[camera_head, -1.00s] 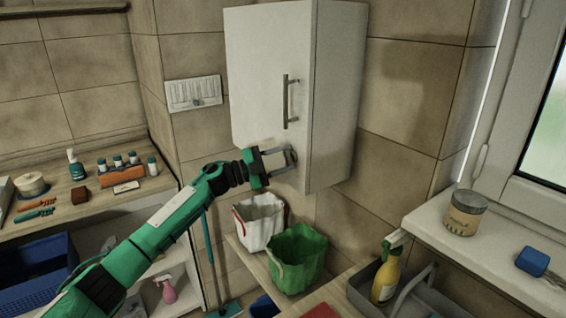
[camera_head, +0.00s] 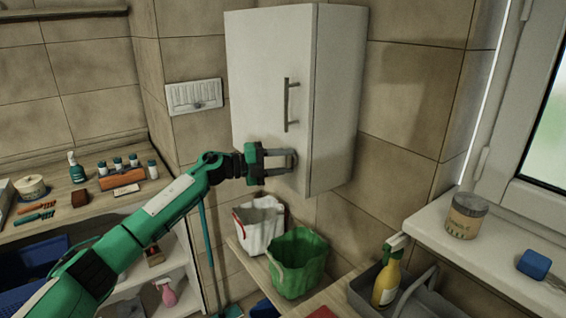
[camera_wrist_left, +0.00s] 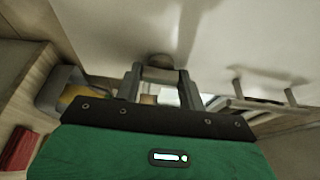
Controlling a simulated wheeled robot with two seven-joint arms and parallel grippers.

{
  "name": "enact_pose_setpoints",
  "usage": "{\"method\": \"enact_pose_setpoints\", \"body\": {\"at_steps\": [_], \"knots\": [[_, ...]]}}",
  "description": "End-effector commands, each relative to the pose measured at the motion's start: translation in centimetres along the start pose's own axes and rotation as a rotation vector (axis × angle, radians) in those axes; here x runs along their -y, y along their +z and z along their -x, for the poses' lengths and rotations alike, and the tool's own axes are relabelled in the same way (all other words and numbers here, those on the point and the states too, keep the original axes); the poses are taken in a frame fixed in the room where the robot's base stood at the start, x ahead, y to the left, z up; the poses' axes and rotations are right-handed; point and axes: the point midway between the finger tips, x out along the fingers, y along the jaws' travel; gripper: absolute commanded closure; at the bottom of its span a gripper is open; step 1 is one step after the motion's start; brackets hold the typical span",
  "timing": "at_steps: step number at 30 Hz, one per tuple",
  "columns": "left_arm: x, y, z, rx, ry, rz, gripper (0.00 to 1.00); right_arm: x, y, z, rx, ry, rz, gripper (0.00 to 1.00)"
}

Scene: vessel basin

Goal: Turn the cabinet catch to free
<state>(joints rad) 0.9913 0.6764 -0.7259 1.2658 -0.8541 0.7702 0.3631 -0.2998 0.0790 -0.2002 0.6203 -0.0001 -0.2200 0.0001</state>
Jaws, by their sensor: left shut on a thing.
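The white cabinet (camera_head: 268,90) hangs on the tiled wall, its front door shut, with an upright bar handle (camera_head: 287,105). My left gripper (camera_head: 289,159) is at the lower right of the door, below the handle. In the left wrist view, its two fingers (camera_wrist_left: 160,76) are closed about a small grey catch (camera_wrist_left: 159,61) on the white door face. In the head view the fingers mostly hide the catch, so its exact angle is hard to tell. The bar handle also shows in the wrist view (camera_wrist_left: 264,98), apart from the fingers. My right gripper is not in view.
A white bin (camera_head: 259,226) and a green bin (camera_head: 296,264) stand below the cabinet. A yellow spray bottle (camera_head: 386,280) stands in a grey caddy (camera_head: 420,300) at the lower right. A shelf (camera_head: 85,204) with small items is at the left. The wall right of the cabinet is clear.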

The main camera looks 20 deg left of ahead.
Motion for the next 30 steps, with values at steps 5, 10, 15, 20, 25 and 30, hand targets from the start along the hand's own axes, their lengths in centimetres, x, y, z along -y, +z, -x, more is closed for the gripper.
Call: {"method": "enact_pose_setpoints", "body": {"at_steps": [5, 10, 15, 20, 25, 30], "knots": [[-0.1, 0.0, 0.0, -0.001, 0.003, -0.004, 0.83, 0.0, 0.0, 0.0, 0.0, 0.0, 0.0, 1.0], [-0.1, 0.0, 0.0, -0.001, 0.003, -0.004, 0.83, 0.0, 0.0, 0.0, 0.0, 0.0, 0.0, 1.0], [-0.1, 0.0, 0.0, -0.001, 0.003, -0.003, 0.38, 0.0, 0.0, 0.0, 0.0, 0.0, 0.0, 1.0], [-0.1, 0.0, 0.0, 0.0, 0.002, -0.003, 0.38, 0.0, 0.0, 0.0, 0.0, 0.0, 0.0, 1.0], [-0.2, 0.0, 0.7, 0.001, 0.002, -0.003, 0.38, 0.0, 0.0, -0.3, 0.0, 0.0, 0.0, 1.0], [-0.4, 0.1, 3.5, 0.003, 0.004, -0.004, 0.38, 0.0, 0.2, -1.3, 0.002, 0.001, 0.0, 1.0]]}}
